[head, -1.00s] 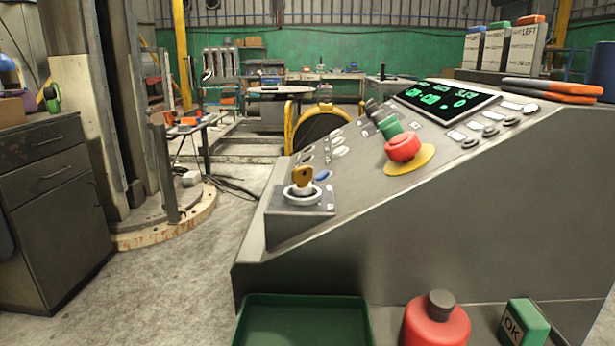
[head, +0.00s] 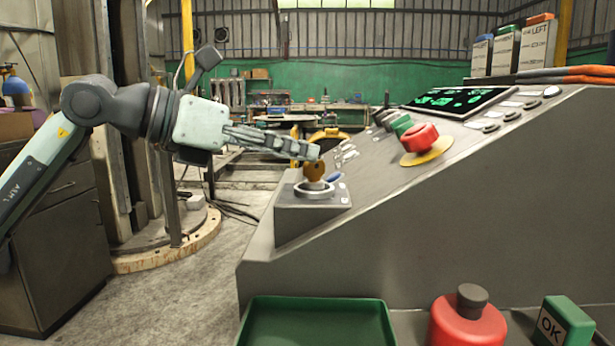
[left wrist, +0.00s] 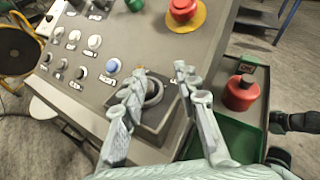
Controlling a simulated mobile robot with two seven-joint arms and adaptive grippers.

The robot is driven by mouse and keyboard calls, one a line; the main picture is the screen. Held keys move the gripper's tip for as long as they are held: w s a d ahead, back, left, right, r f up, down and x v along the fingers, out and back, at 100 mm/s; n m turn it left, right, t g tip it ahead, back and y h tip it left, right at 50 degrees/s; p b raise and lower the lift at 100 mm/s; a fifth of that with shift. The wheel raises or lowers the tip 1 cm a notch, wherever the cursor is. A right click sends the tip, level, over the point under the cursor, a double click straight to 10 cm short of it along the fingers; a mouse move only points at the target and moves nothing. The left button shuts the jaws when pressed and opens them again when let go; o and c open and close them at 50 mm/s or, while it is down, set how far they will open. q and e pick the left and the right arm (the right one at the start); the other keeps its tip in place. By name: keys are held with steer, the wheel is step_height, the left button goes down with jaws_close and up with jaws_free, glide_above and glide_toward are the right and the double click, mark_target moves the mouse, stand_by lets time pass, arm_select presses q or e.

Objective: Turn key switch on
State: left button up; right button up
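The key switch (head: 314,190) is a round silver ring on a raised grey box at the console's lower left edge. A brass key (head: 314,170) stands upright in it in the head view. My left gripper (head: 312,151) reaches in from the left, its fingertips just above and behind the key. In the left wrist view my left gripper (left wrist: 158,80) is open, its two fingers apart. The key switch (left wrist: 153,93) shows partly between them, close to the left finger, which hides some of it. I cannot tell whether a finger touches the key. My right gripper is not in view.
A red emergency button (head: 421,136), a green button (head: 401,124) and a blue button (head: 334,178) sit on the sloped console (head: 440,220). Below are a green tray (head: 318,301), a red bottle-like object (head: 466,325) and a green OK box (head: 565,324).

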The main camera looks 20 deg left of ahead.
mark_target(313, 165)
arm_select(q)
steer(key=shift+w+a+f+t+y, duration=0.1)
steer(key=shift+a+t+y, duration=0.05)
steer(key=shift+a+y, duration=0.3)
steer(key=shift+a+f+t+y, duration=0.1)
steer(key=shift+a+t+y, duration=0.05)
steer(key=shift+a+y, duration=0.25)
steer(key=shift+w+a+f, duration=0.1)
steer(key=shift+w+a, duration=0.1)
steer(key=shift+a, duration=0.15)
steer(key=shift+y, duration=0.35)
steer(key=x, duration=0.7)
steer(key=shift+w+d+p, duration=0.15)
steer(key=shift+w+p, duration=0.05)
steer(key=shift+p, duration=0.15)
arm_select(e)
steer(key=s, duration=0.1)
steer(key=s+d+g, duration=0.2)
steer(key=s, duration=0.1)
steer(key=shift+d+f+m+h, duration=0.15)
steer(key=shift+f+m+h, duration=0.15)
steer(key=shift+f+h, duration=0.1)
arm_select(q)
jaws_close()
